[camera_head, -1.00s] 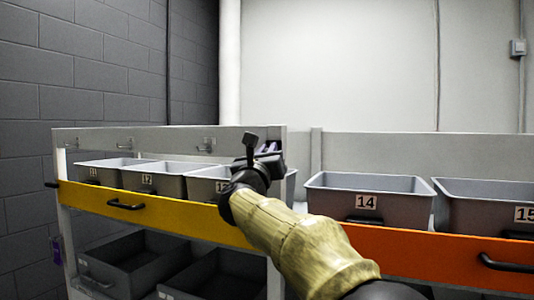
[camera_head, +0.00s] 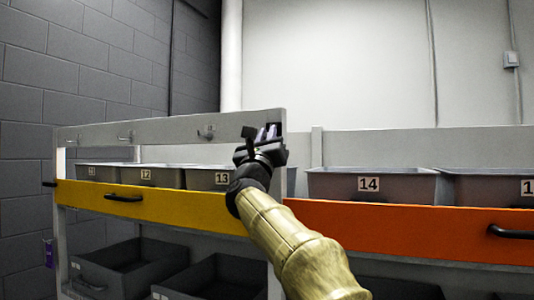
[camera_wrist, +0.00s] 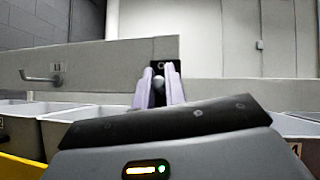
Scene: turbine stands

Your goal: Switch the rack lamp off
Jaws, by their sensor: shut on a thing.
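A small dark switch plate (camera_wrist: 174,67) sits at the right end of the pale upper rail of the rack, with a small rounded grey knob (camera_wrist: 158,83) in front of it. My gripper (camera_wrist: 159,76) is at the plate, its two pale fingers closed on either side of the knob. In the head view my gripper (camera_head: 267,133) is in front of the right end of the rail (camera_head: 170,130) and hides most of the switch. I cannot make out the lamp itself or tell whether it is lit.
The left rack has a yellow front (camera_head: 160,203) with a black handle and grey bins, including bin 13 (camera_head: 222,178). Dark bins stand below. The right rack has an orange front (camera_head: 410,232) and bin 14 (camera_head: 369,184). Hooks (camera_wrist: 40,77) stick out from the rail.

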